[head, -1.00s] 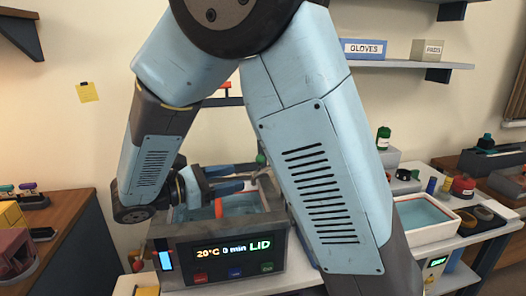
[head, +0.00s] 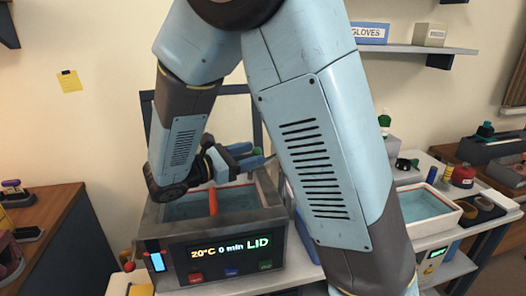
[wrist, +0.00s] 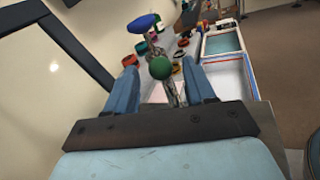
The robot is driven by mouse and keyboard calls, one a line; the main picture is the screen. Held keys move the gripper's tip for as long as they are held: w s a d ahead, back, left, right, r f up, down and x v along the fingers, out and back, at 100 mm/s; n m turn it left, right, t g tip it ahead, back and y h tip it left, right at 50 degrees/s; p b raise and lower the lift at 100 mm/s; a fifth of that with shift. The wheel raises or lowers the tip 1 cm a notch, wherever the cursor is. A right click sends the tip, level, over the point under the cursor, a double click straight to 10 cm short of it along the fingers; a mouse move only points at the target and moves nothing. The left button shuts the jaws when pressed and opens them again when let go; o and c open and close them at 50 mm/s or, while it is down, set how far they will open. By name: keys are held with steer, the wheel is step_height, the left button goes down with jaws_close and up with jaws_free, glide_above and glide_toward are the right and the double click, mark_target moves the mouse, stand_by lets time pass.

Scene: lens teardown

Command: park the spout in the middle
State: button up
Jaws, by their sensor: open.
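In the wrist view, a metal tap-like fitting (wrist: 172,92) has a blue lever (wrist: 143,22) and a green ball knob (wrist: 159,68); I take it as the spout, though its outlet is not clear. My gripper (wrist: 163,80) is open, with one blue finger on each side of the green knob. Whether either finger touches the knob cannot be told. In the head view my gripper (head: 246,156) is above the back right of the water bath (head: 221,228), and the fitting is mostly hidden by my arm and fingers.
The bath's panel reads 20°C, 0 min, LID. A dark lid frame (head: 257,118) stands raised behind it. An orange upright piece (head: 213,202) is in the bath. A white tray (head: 429,207) of blue liquid and several small jars are to the right.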

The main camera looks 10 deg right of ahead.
steer(key=shift+x, duration=2.3)
steer(key=shift+c, duration=0.4)
jaws_close()
